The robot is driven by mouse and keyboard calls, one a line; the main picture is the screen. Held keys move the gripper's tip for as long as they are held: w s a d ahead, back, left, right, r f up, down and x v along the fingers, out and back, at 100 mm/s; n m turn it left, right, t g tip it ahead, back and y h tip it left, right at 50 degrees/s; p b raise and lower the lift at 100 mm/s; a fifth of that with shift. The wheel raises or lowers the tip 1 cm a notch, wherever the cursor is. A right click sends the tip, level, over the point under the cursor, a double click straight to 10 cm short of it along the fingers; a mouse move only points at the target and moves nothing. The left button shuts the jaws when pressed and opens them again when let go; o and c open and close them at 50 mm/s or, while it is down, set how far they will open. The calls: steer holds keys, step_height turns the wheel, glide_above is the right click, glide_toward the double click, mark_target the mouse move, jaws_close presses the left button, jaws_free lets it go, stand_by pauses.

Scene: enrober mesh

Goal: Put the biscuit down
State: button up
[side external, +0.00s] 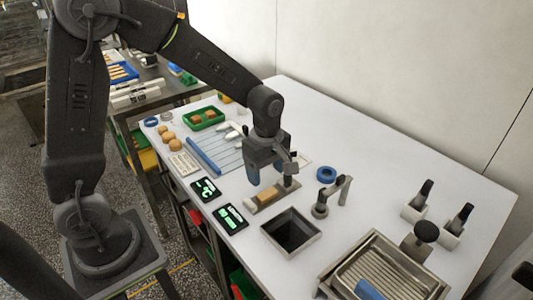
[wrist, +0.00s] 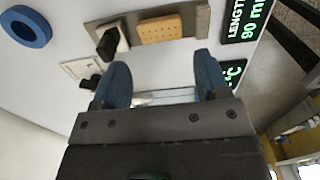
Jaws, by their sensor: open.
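The tan rectangular biscuit (side external: 267,195) lies on a narrow metal plate (side external: 255,209) near the middle of the white table. In the wrist view the biscuit (wrist: 160,29) lies flat on the metal plate (wrist: 203,22), beside a block with a black knob (wrist: 108,42). My gripper (side external: 268,173) is above and slightly behind the plate, its blue fingers apart. In the wrist view my gripper (wrist: 161,75) is open, with nothing held between the fingers. The biscuit is clear of both fingers.
Two displays with green digits (side external: 229,217) stand left of the plate. A square opening (side external: 290,232) is in front of it. A blue ring (side external: 326,174) lies to the right. A green tray (side external: 204,118) with biscuits is behind. A ribbed metal tray (side external: 405,270) is at front right.

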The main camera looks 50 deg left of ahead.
mark_target(266, 192)
steer(key=s+r+m+t, duration=0.2)
steer(key=s+r+m, duration=0.5)
steer(key=r, duration=0.5)
steer(key=s+a+r+m+t, duration=0.1)
steer(key=s+r+m+t, duration=0.1)
steer(key=s+m, duration=0.7)
steer(key=shift+a+r+m+t, duration=0.15)
steer(key=shift+r+m+t, duration=0.15)
steer(key=shift+m+t, duration=0.6)
